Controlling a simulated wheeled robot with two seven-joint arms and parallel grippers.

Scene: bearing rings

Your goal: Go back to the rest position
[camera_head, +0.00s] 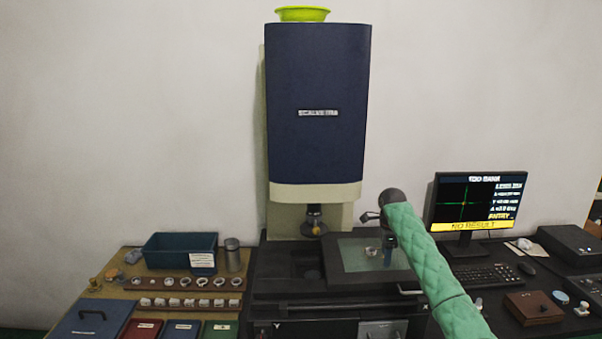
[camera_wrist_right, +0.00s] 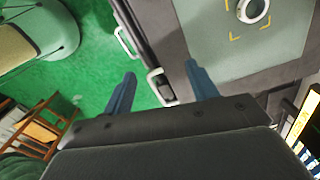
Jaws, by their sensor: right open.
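My right gripper (camera_head: 388,255) hangs over the front right part of the measuring machine's stage (camera_head: 350,262), at the end of my green-sleeved arm. In the right wrist view its two blue fingers (camera_wrist_right: 160,85) are apart with nothing between them. A metal bearing ring (camera_head: 371,251) lies on the stage glass, just left of the gripper in the head view. In the wrist view the ring (camera_wrist_right: 253,12) lies inside yellow corner marks, clear of the fingers. My left gripper is not in view.
The tall blue machine head (camera_head: 318,100) stands behind the stage. A monitor (camera_head: 478,208) reading "NO RESULT" and a keyboard (camera_head: 485,275) are at right. At left, a wooden board holds rows of rings (camera_head: 185,283), a blue bin (camera_head: 180,250) and coloured trays (camera_head: 180,330).

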